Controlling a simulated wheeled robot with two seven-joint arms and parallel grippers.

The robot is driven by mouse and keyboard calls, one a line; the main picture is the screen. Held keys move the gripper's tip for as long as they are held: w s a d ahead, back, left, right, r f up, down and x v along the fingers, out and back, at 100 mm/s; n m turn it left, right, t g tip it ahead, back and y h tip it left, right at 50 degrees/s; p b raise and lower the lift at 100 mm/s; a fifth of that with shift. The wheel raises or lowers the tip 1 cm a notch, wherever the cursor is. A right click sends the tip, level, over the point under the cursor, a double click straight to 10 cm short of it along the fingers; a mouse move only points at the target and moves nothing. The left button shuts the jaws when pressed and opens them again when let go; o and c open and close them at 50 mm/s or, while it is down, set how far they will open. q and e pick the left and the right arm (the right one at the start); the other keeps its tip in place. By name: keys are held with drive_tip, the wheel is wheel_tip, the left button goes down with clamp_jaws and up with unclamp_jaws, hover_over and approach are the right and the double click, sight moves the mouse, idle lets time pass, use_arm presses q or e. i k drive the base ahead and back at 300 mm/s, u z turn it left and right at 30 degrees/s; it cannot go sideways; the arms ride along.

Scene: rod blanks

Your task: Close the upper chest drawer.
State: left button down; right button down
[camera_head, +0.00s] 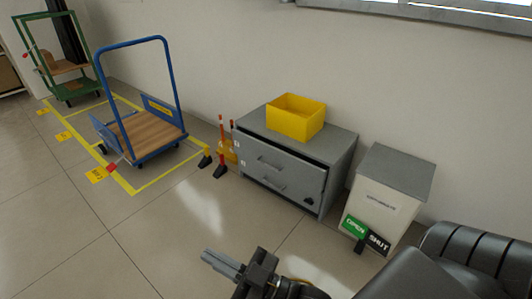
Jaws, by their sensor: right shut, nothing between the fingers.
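The grey chest (341,155) stands against the wall in the middle of the head view. Its upper drawer (252,148) has a bar handle, and a dark gap runs between its top edge and the chest top, so it looks slightly out. A second bar handle (270,183) shows below on the chest front. My right gripper (208,257) is at the bottom of the view, in front of the chest and clear of it. Its fingers are together and hold nothing. My left gripper is not in view.
A yellow bin (294,126) sits on the chest top. A pale cabinet (380,197) with OPEN and SHUT signs (366,233) stands close right. Red and orange posts (224,150) stand left of the chest. A blue trolley (150,135) is farther left. The floor before the chest is clear.

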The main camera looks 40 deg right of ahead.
sight(310, 178)
drive_tip(key=z, duration=0.5)
drive_tip(key=i, duration=0.55)
drive_tip(key=z, duration=0.85)
drive_tip(key=i, duration=0.8)
drive_tip(key=u, duration=0.1)
